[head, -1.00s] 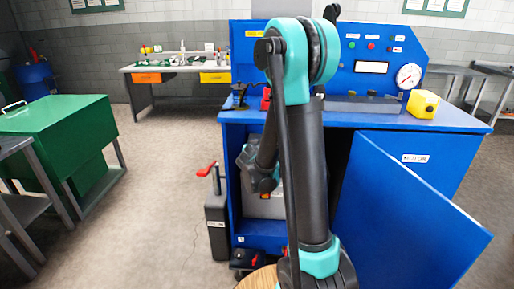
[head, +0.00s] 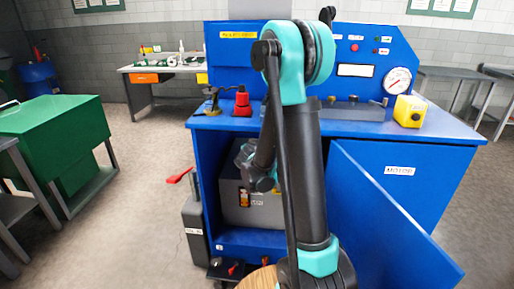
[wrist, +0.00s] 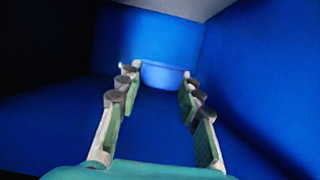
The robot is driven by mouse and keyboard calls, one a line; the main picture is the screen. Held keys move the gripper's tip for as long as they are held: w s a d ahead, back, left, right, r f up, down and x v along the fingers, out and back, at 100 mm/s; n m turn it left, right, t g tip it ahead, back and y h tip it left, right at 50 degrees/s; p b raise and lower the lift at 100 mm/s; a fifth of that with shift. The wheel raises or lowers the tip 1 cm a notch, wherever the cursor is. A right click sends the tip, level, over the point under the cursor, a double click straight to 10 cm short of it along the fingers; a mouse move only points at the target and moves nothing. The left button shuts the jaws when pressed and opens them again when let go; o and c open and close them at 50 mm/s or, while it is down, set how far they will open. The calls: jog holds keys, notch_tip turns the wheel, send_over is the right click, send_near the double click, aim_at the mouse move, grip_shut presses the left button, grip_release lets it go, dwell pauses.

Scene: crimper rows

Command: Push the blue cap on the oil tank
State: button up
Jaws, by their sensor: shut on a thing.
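In the wrist view, my gripper (wrist: 160,78) has its two fingers closed on a blue cap (wrist: 163,76). The cap looks smooth and pale blue and spans the gap between the fingertips. In the head view, a grey tank (head: 265,209) with a small gauge on its front stands in the open bay of the blue bench; it looks like the oil tank. My arm stands in front of the bay and hides part of the tank. The fingers and cap cannot be made out there. The tank's opening is not visible.
The blue bench (head: 440,130) carries a red device (head: 242,102) and a yellow box (head: 409,111). Its blue door (head: 385,225) stands open to the right of my arm. A dark canister (head: 194,230) stands left of the bay.

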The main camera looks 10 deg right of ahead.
jog(key=shift+m+h, duration=0.4)
jog(key=shift+h, duration=0.1)
jog(key=w+a+f, duration=0.1)
jog(key=w+f, duration=0.3)
jog(key=w, duration=0.3)
jog(key=w+a+f, duration=0.1)
jog(key=w+f, duration=0.3)
jog(key=w, duration=0.3)
jog(key=w+a+f, duration=0.1)
jog(key=w+f, duration=0.4)
jog(key=w, duration=0.2)
jog(key=shift+a, duration=0.35)
jog(key=shift+s+r, duration=0.1)
jog(key=shift+f, duration=2.9)
jog(key=shift+f+g, duration=0.3)
jog(key=shift+f, duration=1.25)
jog(key=o, duration=0.8)
jog(key=shift+o, duration=0.2)
jog(key=shift+s, duration=0.15)
